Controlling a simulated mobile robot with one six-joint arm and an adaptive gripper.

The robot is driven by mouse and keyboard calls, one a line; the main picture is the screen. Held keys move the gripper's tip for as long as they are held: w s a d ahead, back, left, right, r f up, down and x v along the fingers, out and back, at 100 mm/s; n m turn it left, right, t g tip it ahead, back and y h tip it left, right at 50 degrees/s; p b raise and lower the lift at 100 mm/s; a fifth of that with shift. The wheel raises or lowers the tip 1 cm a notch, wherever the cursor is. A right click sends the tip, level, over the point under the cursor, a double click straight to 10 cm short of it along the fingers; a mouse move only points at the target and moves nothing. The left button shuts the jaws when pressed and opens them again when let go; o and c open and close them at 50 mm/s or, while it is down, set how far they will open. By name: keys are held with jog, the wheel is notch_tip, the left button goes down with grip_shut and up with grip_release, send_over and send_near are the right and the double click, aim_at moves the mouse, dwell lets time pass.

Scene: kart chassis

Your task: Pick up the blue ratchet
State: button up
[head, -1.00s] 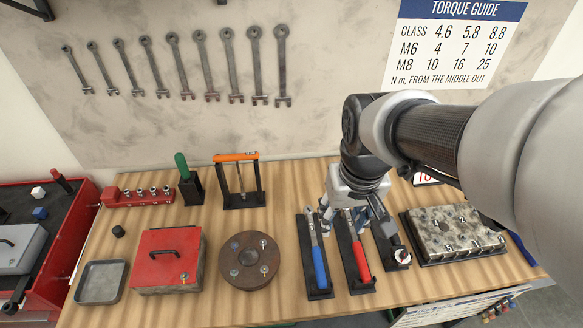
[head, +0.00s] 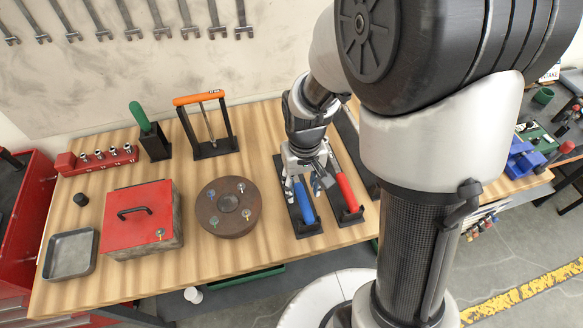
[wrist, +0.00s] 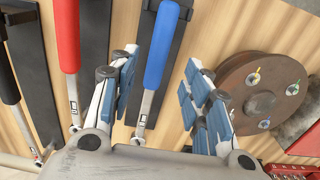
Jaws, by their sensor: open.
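The blue ratchet (head: 304,203) lies on a narrow black holder on the wooden bench, its blue handle toward the front edge. In the wrist view its blue handle (wrist: 162,45) and metal shaft lie between the spread fingers. My gripper (head: 308,183) is open and above the blue ratchet, fingers pointing down; in the wrist view my gripper (wrist: 160,95) holds nothing. I cannot tell whether a finger touches the ratchet. The ratchet's head end is hidden under my gripper in the head view.
A red-handled ratchet (head: 346,190) lies on its own black holder just right. A round brown disc (head: 228,222) with studs stands close on the left. A red box (head: 137,210), grey tray (head: 69,262) and orange-topped stand (head: 200,98) are farther left. Bare bench lies behind the disc.

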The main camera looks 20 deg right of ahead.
aim_at(302, 195)
jog(key=shift+w+d+f+b, duration=0.15)
jog(key=shift+f+b, duration=0.4)
jog(key=shift+f, duration=1.05)
jog(key=shift+w+d+f+b, duration=0.15)
jog(key=shift+f+b, duration=0.4)
jog(key=shift+f, duration=1)
jog(key=shift+a, duration=0.1)
jog(key=shift+r, duration=0.1)
grip_shut()
